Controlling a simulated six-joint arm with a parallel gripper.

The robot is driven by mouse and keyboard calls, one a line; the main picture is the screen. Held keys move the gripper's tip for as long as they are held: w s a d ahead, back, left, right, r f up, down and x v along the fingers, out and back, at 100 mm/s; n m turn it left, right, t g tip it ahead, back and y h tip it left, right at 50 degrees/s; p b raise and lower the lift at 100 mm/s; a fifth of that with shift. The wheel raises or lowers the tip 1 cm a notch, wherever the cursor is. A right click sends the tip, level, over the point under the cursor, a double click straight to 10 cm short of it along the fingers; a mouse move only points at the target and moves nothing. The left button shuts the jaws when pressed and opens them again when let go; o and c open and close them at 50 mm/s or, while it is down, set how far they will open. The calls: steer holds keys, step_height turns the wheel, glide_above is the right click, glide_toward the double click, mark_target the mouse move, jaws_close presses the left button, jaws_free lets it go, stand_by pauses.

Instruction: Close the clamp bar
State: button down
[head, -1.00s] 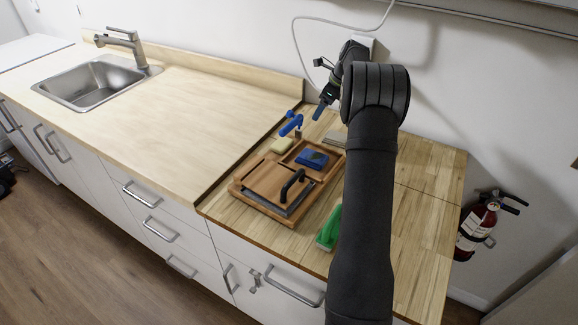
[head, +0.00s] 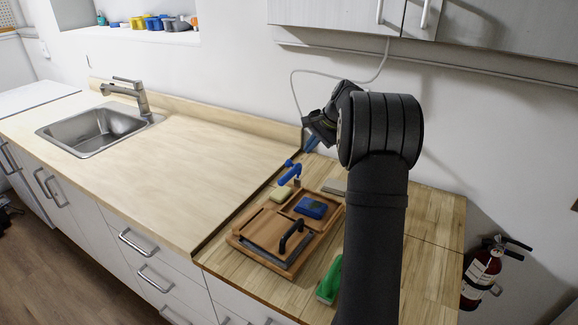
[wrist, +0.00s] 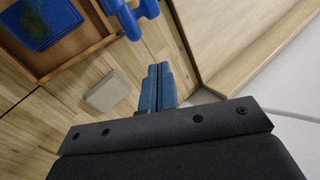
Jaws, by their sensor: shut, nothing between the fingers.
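The blue clamp (head: 290,174) stands at the back left of a wooden tray (head: 262,262), its bar slanting up to the right. Part of the clamp shows at the top of the wrist view (wrist: 148,9). Whether the bar is fully down cannot be told. My gripper (head: 312,143) is above and behind the clamp, near the wall, apart from it. In the wrist view its blue fingers (wrist: 158,85) are together and empty, with the clamp beyond them.
A grey flat block (head: 333,187) lies behind. The wall is close behind my gripper.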

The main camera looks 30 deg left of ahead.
steer(key=s+r+n, duration=0.3)
steer(key=s+n, duration=0.1)
steer(key=n, duration=0.4)
step_height(320, 180, up, 4)
steer(key=n+y, duration=0.2)
steer(key=n, duration=0.9)
glide_above(292, 172)
steer(key=d, duration=0.1)
steer(key=shift+n+t, duration=0.3)
steer(key=shift+a+f, duration=0.35)
steer(key=shift+f, duration=1.25)
steer(key=shift+a+f, duration=0.3)
steer(key=shift+f, duration=1.25)
steer(key=shift+a+f, duration=0.35)
steer(key=shift+f, duration=1.25)
steer(key=shift+d, duration=0.1)
steer(key=shift+d+y, duration=0.1)
steer(key=shift+y, duration=0.4)
steer(key=shift+d+f+y, duration=0.1)
steer(key=shift+d+y, duration=0.25)
steer(key=shift+y, duration=0.55)
